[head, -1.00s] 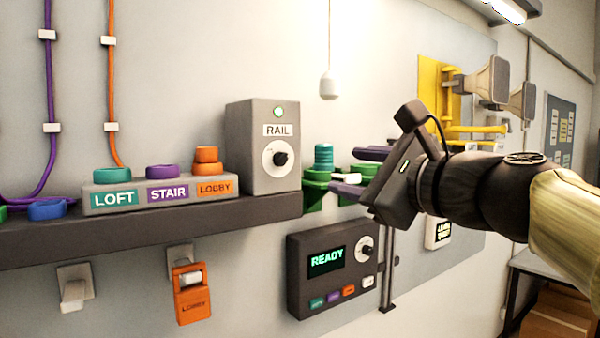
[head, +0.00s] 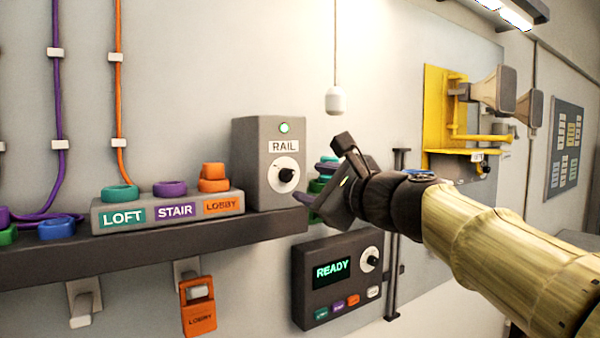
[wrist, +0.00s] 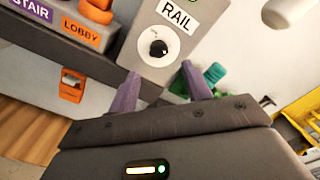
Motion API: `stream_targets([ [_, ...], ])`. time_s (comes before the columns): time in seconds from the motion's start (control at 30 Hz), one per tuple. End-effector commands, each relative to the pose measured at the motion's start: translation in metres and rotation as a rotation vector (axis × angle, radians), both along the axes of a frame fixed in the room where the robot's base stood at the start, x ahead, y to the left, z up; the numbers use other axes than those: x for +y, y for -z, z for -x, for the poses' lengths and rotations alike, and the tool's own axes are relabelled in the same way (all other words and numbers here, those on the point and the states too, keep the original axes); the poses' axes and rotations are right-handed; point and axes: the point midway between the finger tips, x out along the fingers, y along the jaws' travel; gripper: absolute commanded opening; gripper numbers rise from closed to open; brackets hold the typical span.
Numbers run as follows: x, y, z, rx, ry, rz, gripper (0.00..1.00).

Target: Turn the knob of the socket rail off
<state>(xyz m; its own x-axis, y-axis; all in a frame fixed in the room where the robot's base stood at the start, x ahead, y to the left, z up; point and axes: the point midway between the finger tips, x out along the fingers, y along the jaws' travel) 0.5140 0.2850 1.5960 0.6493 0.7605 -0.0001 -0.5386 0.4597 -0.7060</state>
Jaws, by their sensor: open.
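The socket rail's grey box labelled RAIL (head: 262,187) stands on the dark shelf, with a lit green lamp on top of its front. Its black knob (head: 287,175) sits on a white round dial, and it also shows in the wrist view (wrist: 158,48). My gripper (head: 303,198) is just right of the box in the head view, its fingers partly hidden by its own body. In the wrist view my gripper's two purple fingers (wrist: 160,85) are spread apart and empty, with the knob beyond them, between their lines. Fingers and knob are apart.
A socket block (head: 170,210) labelled LOFT, STAIR and LOBBY, with coloured rings on it, is left of the box. A dark panel (head: 335,277) reading READY hangs below. A white pendant (head: 335,100) hangs above. Green and teal items stand behind my gripper.

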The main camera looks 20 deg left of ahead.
Motion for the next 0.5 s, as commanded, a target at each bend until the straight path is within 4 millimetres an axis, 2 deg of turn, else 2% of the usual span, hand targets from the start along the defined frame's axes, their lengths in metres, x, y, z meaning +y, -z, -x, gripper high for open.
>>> stream_targets([
  [0.3, 0.042, -0.002, -0.033, 0.000, -0.004, 0.002, 0.49],
  [0.5, 0.050, 0.000, -0.041, 0.000, -0.002, -0.001, 0.49],
])
